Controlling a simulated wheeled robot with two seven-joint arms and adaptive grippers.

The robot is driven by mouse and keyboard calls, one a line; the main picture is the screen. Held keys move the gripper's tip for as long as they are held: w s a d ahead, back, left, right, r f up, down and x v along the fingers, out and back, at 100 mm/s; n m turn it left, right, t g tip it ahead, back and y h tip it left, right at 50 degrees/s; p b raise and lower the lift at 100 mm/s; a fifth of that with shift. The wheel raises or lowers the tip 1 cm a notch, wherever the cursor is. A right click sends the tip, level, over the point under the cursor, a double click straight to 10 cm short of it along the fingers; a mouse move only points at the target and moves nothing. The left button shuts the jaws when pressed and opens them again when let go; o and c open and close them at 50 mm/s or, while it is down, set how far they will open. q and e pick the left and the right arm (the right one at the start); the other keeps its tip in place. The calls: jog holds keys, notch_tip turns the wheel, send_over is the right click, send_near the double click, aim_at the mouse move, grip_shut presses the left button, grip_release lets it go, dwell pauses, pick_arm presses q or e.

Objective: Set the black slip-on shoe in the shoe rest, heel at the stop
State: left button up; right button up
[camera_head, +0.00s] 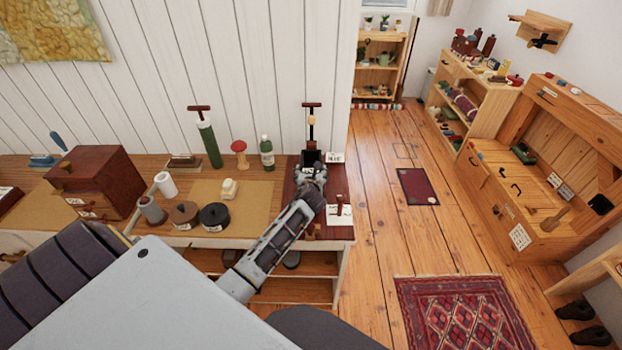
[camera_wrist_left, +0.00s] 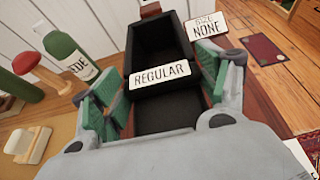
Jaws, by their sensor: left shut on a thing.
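My left gripper (camera_head: 313,172) is at the dark red right end of the bench. In the left wrist view its green-padded fingers (camera_wrist_left: 160,95) are closed on both sides of a black, open-topped thing (camera_wrist_left: 158,55). I take this to be the black slip-on shoe, though its shape looks boxy. A white label reading REGULAR (camera_wrist_left: 160,74) lies across it. The black thing also shows in the head view (camera_head: 312,157), just beyond the fingers. I cannot pick out a separate shoe rest or heel stop. My right gripper is not in view.
A SIZE NONE card (camera_wrist_left: 208,24) stands close to the right. A green bottle (camera_head: 266,153) and red-capped mushroom shape (camera_head: 239,153) stand to the left. A red-handled piece (camera_head: 338,203) stands nearer. Dark shoes (camera_head: 576,310) lie on the floor at right.

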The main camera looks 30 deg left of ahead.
pick_arm(q)
jog(key=shift+f, duration=1.2)
jog(key=o, duration=1.8)
jog(key=shift+f, duration=0.15)
jog(key=shift+c, duration=0.2)
jog(key=shift+v, duration=6.1)
